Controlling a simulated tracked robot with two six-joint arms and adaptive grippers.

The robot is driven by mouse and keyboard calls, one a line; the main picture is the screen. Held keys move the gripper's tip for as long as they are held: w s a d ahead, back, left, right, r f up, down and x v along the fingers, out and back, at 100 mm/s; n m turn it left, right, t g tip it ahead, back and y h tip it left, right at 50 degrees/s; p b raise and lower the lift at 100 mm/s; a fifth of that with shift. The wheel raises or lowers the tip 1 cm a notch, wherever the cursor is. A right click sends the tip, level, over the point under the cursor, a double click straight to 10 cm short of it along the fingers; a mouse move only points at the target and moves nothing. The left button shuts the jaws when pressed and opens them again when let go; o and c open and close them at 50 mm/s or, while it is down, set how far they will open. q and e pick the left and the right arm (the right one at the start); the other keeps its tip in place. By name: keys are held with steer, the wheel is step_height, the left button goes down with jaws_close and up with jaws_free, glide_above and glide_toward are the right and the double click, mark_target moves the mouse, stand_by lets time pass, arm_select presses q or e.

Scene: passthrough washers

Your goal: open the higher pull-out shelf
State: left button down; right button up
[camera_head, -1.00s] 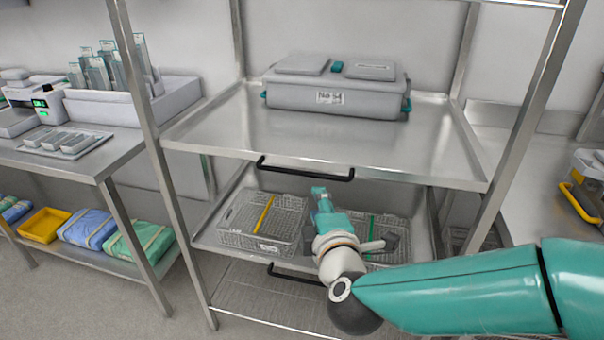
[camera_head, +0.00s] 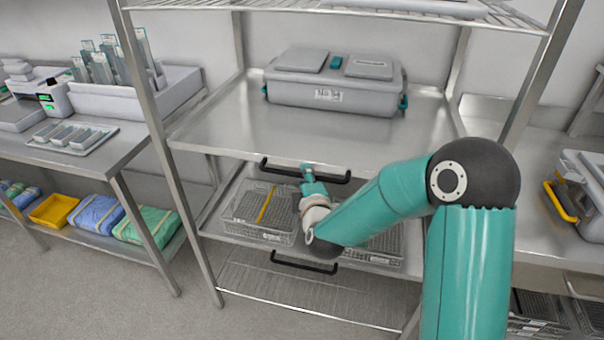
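The higher pull-out shelf (camera_head: 225,132) is a flat steel tray in the middle of the rack, with a black bar handle (camera_head: 278,171) under its front edge. The lower pull-out shelf (camera_head: 215,222) sits below it with its own black handle (camera_head: 305,266). My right gripper (camera_head: 308,172), teal and small in view, is at the middle of the upper handle and covers part of it. I cannot tell whether its fingers are around the bar or only in front of it. My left gripper is not in view.
A grey lidded case (camera_head: 335,88) stands on the higher shelf. A wire basket (camera_head: 262,215) with a yellow strip sits on the lower shelf, and another is partly behind my arm. A side table (camera_head: 30,150) stands at left. Rack posts (camera_head: 163,150) flank the shelves.

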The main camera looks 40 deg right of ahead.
steer(key=shift+w+d+f, duration=0.15)
steer(key=shift+w+d, duration=0.15)
steer(key=shift+w, duration=0.35)
jaws_close()
